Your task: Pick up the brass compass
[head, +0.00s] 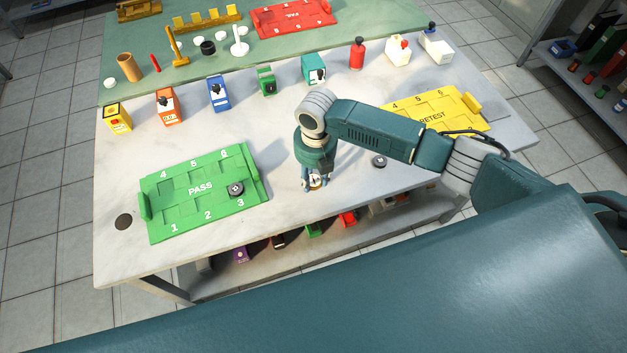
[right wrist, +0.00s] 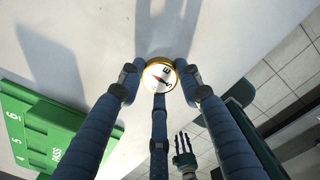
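The brass compass (head: 316,183) is a small round disc with a brass rim and a white dial with a red needle. It lies at the front middle of the white table, under my right gripper (head: 314,182). In the right wrist view the compass (right wrist: 159,75) sits between the fingertips of my right gripper (right wrist: 160,76). The fingertips meet its rim from the left, the right and below. Any lift off the table is too small to tell. My left gripper (right wrist: 183,154) shows small in the right wrist view, away from the table, its fingers apart and empty.
A green PASS tray (head: 200,190) with a dark disc (head: 236,189) lies to the left. A yellow RETEST tray (head: 440,112) and another dark disc (head: 379,161) lie to the right. Several small coloured items stand behind. The table between the PASS tray and my gripper is clear.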

